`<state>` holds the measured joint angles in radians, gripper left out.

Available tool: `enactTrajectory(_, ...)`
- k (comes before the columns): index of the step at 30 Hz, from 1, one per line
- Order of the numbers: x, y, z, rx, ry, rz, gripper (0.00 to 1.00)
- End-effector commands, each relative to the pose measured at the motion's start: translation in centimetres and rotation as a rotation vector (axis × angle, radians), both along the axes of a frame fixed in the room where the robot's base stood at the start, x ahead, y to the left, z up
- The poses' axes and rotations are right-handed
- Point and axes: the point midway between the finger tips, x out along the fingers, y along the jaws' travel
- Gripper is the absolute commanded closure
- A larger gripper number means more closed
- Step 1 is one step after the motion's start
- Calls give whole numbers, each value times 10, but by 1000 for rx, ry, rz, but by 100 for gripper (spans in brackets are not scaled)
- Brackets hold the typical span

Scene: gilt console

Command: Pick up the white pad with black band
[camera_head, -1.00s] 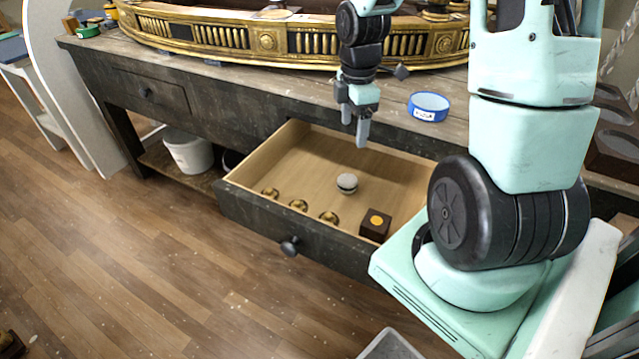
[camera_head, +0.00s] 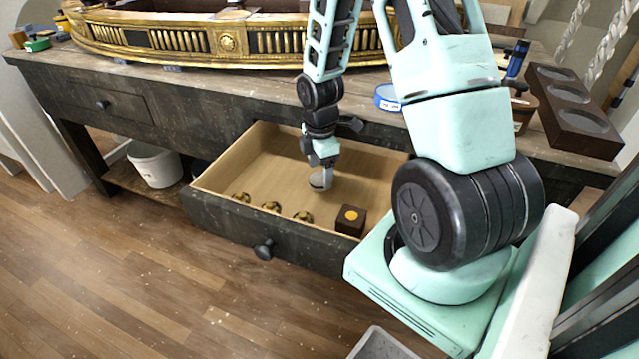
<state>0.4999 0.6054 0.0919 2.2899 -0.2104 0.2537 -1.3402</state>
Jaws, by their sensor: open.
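The white pad with a black band (camera_head: 317,182) is a small round piece lying in the open wooden drawer (camera_head: 262,165), a little right of the drawer's middle. My gripper (camera_head: 322,176) is down in the drawer at the pad, with its fingers pointing down. The fingertips overlap the pad in the picture and hide part of it. The jaws are open. I cannot tell whether the fingers touch the pad.
Several brass knobs (camera_head: 272,207) and a dark box with an orange dot (camera_head: 350,220) lie along the drawer's front. A blue tape roll (camera_head: 387,97) sits on the bench top. A gilt console piece (camera_head: 225,42) lies behind. A dark tray with round hollows (camera_head: 572,110) stands right.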

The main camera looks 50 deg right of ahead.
Motion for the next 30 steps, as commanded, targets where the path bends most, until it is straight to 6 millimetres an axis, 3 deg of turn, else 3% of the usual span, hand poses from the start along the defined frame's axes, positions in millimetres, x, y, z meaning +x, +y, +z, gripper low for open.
enactTrajectory(1,1,1,-11,1,3,1,26)
enactTrajectory(6,2,0,-30,1,2,2,26)
enactTrajectory(14,2,0,-33,0,-1,2,26)
enactTrajectory(15,2,0,-33,0,-1,2,29)
enactTrajectory(20,2,0,-33,0,0,1,74)
enactTrajectory(30,2,0,-31,0,-1,1,74)
